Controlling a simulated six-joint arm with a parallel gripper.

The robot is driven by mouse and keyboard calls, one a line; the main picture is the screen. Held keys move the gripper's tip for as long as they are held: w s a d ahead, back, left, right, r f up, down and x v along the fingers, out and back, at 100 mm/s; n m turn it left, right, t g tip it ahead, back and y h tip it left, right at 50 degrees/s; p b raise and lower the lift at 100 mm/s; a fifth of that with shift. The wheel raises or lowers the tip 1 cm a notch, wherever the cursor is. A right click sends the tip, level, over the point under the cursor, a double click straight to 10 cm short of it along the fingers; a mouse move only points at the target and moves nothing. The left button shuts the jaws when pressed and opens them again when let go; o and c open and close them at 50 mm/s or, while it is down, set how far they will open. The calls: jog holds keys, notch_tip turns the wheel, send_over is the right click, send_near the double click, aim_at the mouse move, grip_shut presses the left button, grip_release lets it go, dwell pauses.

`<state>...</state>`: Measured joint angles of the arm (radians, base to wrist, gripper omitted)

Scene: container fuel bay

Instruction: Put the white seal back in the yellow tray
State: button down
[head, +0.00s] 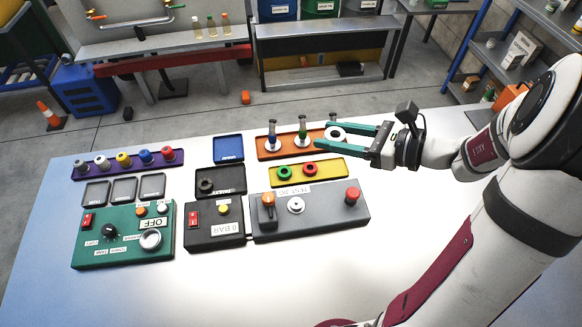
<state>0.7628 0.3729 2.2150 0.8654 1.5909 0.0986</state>
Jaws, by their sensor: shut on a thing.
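The white seal (326,132), a ring with a dark centre, is between the teal fingertips of my gripper (328,135). My gripper is shut on it, over the right part of the orange tray in this view. The yellow tray (339,175) lies just in front of the orange tray. It holds a green seal (284,173) at the left and a red seal (310,168) in the middle. Its right end is bare. How high the seal is held is hard to tell.
The orange tray (263,153) holds upright nozzles, one partly hidden behind my gripper. A grey panel (330,215) with an orange valve and red button stands in front of the yellow tray. A black tray (228,178) and blue tray (228,148) lie left. The table's right side is clear.

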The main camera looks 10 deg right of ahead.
jog(key=s+d+f+m+t, duration=0.1)
jog(key=s+d+f, duration=0.2)
jog(key=s+f, duration=0.3)
notch_tip(320, 180, down, 4)
jog(key=shift+s+d+r, duration=0.1)
jog(key=shift+s+d, duration=0.05)
jog(key=shift+s, duration=0.1)
send_over(296, 203)
jog(key=f, duration=0.7)
jog(key=shift+s+d, duration=0.15)
jog(key=shift+d, duration=0.05)
jog(key=shift+a+f, duration=0.15)
jog(key=shift+f, duration=1.7)
jog(key=shift+f, duration=0.1)
jog(key=shift+c, duration=1.8)
grip_release()
jog(key=shift+f, duration=0.1)
